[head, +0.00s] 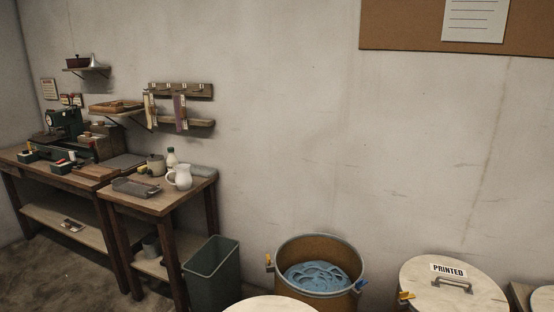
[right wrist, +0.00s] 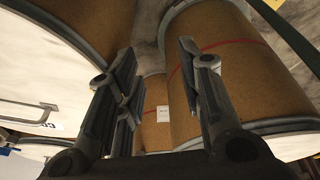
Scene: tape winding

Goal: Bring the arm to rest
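Neither of my arms shows in the head view. In the right wrist view my right gripper (right wrist: 155,62) is open, its dark fingers apart with nothing between them. Past the fingers are brown drums with grey rims; one large drum (right wrist: 218,75) with a red stripe is behind the right finger. Another brown drum (right wrist: 155,118) with a small white label is seen between the fingers, farther off. I cannot tell whether the fingers touch any drum. My left gripper is in neither view.
In the head view an open drum (head: 262,262) holds blue material (head: 318,276). Right of it is a drum lid marked PRINTED (head: 430,290). Another pale lid (head: 265,306) is at the bottom edge.

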